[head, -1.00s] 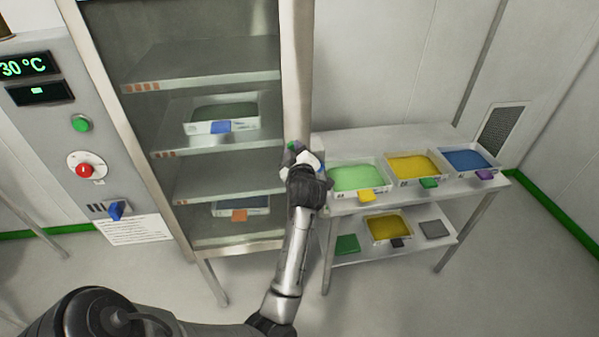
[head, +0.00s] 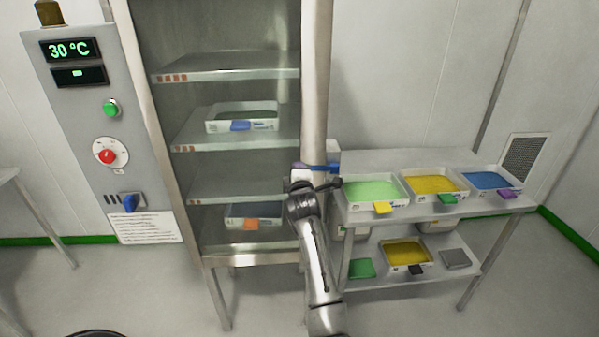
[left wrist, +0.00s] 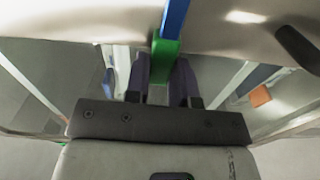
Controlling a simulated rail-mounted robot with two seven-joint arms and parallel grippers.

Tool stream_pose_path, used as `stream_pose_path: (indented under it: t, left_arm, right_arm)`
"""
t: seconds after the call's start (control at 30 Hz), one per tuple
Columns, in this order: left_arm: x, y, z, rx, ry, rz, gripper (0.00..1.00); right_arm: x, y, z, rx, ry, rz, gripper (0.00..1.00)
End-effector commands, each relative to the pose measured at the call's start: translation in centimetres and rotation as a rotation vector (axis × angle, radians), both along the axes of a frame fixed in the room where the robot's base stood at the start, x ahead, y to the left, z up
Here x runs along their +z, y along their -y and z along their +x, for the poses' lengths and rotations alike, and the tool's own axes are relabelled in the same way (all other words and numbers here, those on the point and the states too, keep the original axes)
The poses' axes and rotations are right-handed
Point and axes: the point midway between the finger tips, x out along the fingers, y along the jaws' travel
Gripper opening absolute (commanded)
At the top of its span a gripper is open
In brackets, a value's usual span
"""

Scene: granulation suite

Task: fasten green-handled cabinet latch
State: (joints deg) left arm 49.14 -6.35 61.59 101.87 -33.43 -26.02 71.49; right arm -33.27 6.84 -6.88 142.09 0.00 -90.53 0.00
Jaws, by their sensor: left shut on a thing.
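The cabinet (head: 226,261) has a see-through front with shelves behind it. Its light right-hand frame post (head: 315,75) stands above my left gripper (head: 303,172). A blue latch bar (head: 325,167) sticks out across the post at the gripper and also shows in the left wrist view (left wrist: 174,18). There it meets the green handle (left wrist: 165,46), which sits between the dark fingers of my left gripper (left wrist: 160,80), shut on it. In the head view the gripper and wrist hide the handle. I cannot tell whether the latch is engaged. My right gripper is not in view.
A two-level table (head: 510,207) with trays of green, yellow and blue material stands close on the right. A control panel (head: 90,140) with a red knob (head: 107,157) is on the left. Open floor lies in front.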

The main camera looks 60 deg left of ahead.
Motion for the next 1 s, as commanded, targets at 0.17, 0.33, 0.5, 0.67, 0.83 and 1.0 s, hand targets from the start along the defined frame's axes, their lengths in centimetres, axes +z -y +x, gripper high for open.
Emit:
stream_pose_path:
  t: [0.17, 0.33, 0.5, 0.67, 0.83, 1.0]
  left_arm:
    - [-0.68, 0.00, 0.05, -0.002, 0.043, -0.020, 0.00]
    - [-0.83, 0.01, 0.07, -0.002, 0.061, -0.028, 0.00]
    - [-0.91, 0.00, 0.07, -0.003, 0.066, -0.031, 0.00]
    - [-0.97, 0.00, 0.08, -0.003, 0.067, -0.032, 0.00]
    - [-1.00, 0.01, 0.07, -0.003, 0.065, -0.032, 0.34]
    - [-0.90, 0.00, 0.05, -0.002, 0.064, -0.030, 0.49]
  right_arm:
    - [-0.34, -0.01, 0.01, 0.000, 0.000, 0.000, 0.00]
    - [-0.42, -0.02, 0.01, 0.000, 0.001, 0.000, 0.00]
    - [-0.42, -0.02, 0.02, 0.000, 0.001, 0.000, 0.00]
    - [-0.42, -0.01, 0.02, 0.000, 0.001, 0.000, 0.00]
    - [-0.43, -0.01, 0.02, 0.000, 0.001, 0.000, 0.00]
    - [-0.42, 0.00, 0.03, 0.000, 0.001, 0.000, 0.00]
